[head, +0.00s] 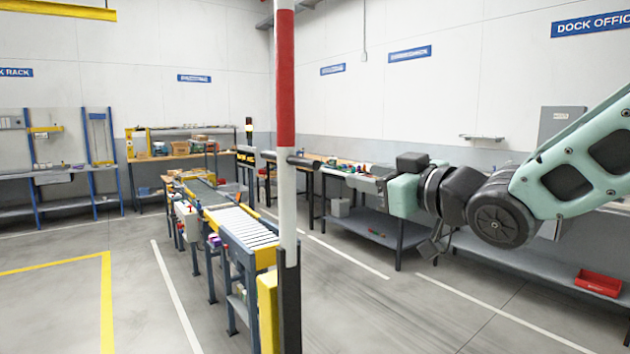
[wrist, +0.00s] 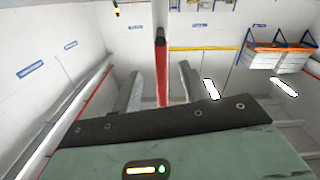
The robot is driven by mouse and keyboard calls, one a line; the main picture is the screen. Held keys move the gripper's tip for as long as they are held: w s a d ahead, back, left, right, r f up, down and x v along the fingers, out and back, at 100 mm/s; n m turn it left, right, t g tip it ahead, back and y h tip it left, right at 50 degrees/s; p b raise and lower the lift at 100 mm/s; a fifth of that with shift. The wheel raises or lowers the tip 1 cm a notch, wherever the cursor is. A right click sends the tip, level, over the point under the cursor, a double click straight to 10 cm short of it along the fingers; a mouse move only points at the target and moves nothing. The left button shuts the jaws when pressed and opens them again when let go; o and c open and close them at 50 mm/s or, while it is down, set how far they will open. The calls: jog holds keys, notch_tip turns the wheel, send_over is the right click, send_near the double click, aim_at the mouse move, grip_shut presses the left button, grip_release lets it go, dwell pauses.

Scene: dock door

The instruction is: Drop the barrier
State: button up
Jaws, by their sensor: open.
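The barrier arm (head: 286,90) is a red and white pole standing upright in the head view, its lower end at a dark post (head: 290,315). A short dark handle (head: 303,161) sticks out to the right from the pole. My gripper (head: 352,180) is open, to the right of the handle and slightly lower. In the wrist view, a red strip with a dark top end (wrist: 160,40) shows between my two spread fingers (wrist: 160,72). It looks like the pole and handle, and I cannot tell the exact gap. Nothing is held.
A roller conveyor (head: 235,225) stands left of the pole, with a yellow cabinet (head: 267,310) by the post. A long workbench (head: 375,200) runs along the right wall behind my arm. A red bin (head: 598,282) sits at right. The floor in front is clear.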

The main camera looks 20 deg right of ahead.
jog(key=p, duration=0.8)
send_near(311, 163)
jog(key=p+x, duration=0.1)
jog(key=x, duration=0.2)
jog(key=p+x, duration=0.2)
jog(key=x, duration=0.2)
jog(key=d+p+x, duration=0.1)
jog(key=x, duration=0.3)
jog(key=shift+w+a+f+p, duration=0.1)
jog(key=shift+w+f+p, duration=0.05)
jog(key=shift+w+p, duration=0.25)
grip_shut()
